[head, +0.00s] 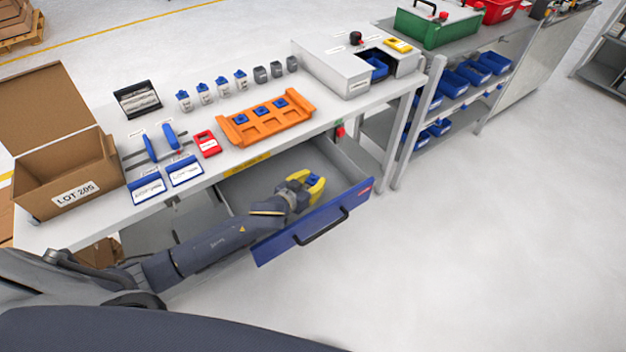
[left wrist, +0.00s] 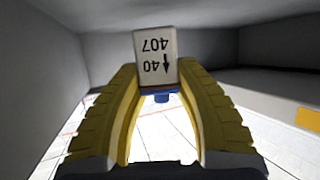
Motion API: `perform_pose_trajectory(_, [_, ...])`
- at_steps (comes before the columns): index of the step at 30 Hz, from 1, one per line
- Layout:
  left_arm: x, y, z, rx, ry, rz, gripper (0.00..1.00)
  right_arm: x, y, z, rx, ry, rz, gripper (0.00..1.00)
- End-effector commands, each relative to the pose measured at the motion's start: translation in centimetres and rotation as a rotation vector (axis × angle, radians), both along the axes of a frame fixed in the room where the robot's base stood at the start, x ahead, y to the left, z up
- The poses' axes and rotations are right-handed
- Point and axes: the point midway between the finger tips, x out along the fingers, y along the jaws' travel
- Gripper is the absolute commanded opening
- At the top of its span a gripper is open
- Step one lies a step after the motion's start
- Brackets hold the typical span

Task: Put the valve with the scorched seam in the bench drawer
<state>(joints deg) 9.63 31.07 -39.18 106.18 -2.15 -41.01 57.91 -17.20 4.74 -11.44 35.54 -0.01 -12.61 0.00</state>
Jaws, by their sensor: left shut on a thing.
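The bench drawer (head: 320,222) stands open, with a blue front and grey inside walls. My left gripper (head: 312,184) reaches into the open drawer space, with its yellow fingers shut on a valve. The held valve's blue part (head: 313,181) shows between the fingers. In the left wrist view the held valve (left wrist: 156,58) has a pale body marked 407 and 40 with an arrow, upside down, and a blue end. No scorched seam can be made out on its visible face. Whether it touches the drawer floor is unclear. My right gripper is not in view.
An orange tray (head: 266,122) with three blue pieces lies on the bench above the drawer. Several small valves (head: 205,94) stand in a row behind it. A cardboard box (head: 68,178) marked LOT 205 is at left. A grey cabinet (head: 346,70) stands at the bench's right end.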

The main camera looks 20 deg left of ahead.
Motion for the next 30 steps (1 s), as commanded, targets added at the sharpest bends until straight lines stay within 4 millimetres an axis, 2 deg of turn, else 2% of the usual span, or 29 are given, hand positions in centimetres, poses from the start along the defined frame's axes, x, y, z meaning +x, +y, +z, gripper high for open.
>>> perform_pose_trajectory(7, [0.0, 0.0, -0.3, 0.001, -0.001, 0.000, 0.01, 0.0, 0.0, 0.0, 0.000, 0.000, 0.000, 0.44])
perform_pose_trajectory(8, [0.0, 0.0, -0.3, 0.001, 0.000, 0.000, 0.37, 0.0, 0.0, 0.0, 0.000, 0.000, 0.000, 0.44])
perform_pose_trajectory(12, [0.0, 0.0, -0.3, 0.001, 0.000, 0.000, 0.53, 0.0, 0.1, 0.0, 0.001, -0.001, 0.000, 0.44])
perform_pose_trajectory(20, [0.0, 0.0, -0.3, 0.001, 0.000, 0.000, 0.55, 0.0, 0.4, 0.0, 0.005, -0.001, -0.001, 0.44])
perform_pose_trajectory(25, [0.1, 0.0, 0.9, 0.002, -0.004, -0.001, 0.55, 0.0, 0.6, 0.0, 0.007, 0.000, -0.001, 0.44])
perform_pose_trajectory(30, [-2.1, 0.6, 1.6, -0.002, 0.002, 0.000, 0.55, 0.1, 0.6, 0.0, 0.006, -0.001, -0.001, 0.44])
